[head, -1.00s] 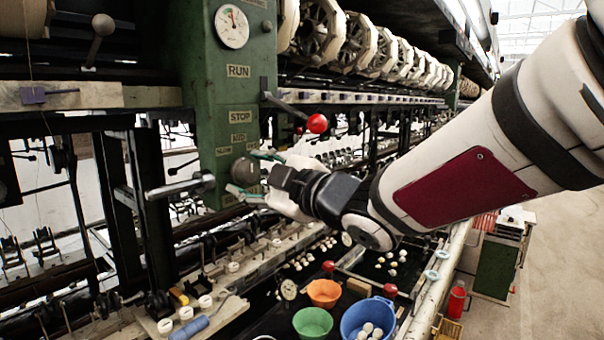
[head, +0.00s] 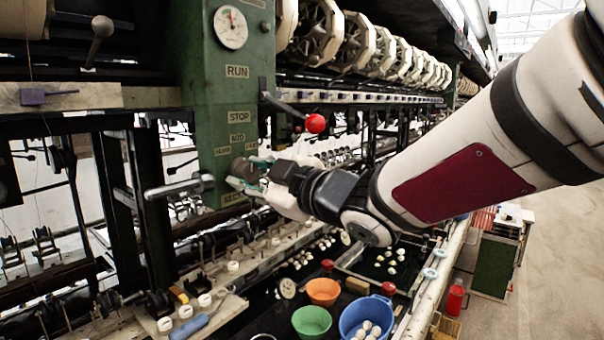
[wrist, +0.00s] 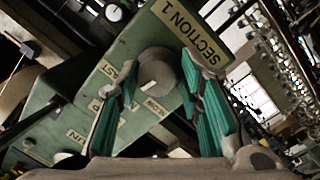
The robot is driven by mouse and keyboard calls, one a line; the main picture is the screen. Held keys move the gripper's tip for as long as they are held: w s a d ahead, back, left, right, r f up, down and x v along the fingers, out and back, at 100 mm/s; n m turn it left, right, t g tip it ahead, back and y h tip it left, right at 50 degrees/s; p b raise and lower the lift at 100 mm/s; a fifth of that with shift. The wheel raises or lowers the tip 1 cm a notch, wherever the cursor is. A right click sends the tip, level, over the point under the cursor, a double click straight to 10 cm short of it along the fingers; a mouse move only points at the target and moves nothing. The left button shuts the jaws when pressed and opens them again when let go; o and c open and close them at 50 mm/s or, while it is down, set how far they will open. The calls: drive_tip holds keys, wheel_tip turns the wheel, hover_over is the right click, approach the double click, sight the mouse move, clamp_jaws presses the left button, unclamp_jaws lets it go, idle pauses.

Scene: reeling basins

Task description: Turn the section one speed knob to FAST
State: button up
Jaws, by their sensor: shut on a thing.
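The section one speed knob (head: 240,168) is a round grey knob low on the green machine column. In the wrist view the knob (wrist: 158,66) sits between the green-padded fingers of my gripper (wrist: 159,64), which is shut on it. A short white mark on the knob's face points down toward the lower labels there. FAST (wrist: 124,76) is at the left and SLOW (wrist: 156,107) below; the label between them is partly hidden by a finger. The SECTION 1 plate (wrist: 192,32) is above right. In the head view my gripper (head: 246,172) partly covers the knob.
A lever with a red ball (head: 315,123) sticks out just above my gripper. A metal handle (head: 178,187) stands left of the knob. Below are an orange bowl (head: 323,292), a green bowl (head: 311,321) and a blue basin (head: 367,314). RUN and STOP plates are higher on the column.

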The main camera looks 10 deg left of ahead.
drive_tip(key=m+p, duration=0.1)
drive_tip(key=m, duration=0.1)
drive_tip(key=m+p, duration=0.1)
drive_tip(key=m, duration=0.1)
drive_tip(key=shift+r+m+g, duration=0.3)
drive_tip(key=shift+r, duration=0.1)
drive_tip(key=shift+d+m+p, duration=0.1)
drive_tip(key=shift+m+p, duration=0.7)
drive_tip(key=shift+m, duration=0.1)
drive_tip(key=shift+w+f, duration=0.1)
drive_tip(key=o, duration=1.1)
drive_tip(key=shift+w, duration=0.1)
drive_tip(key=shift+f, duration=0.1)
drive_tip(key=v, duration=1.2)
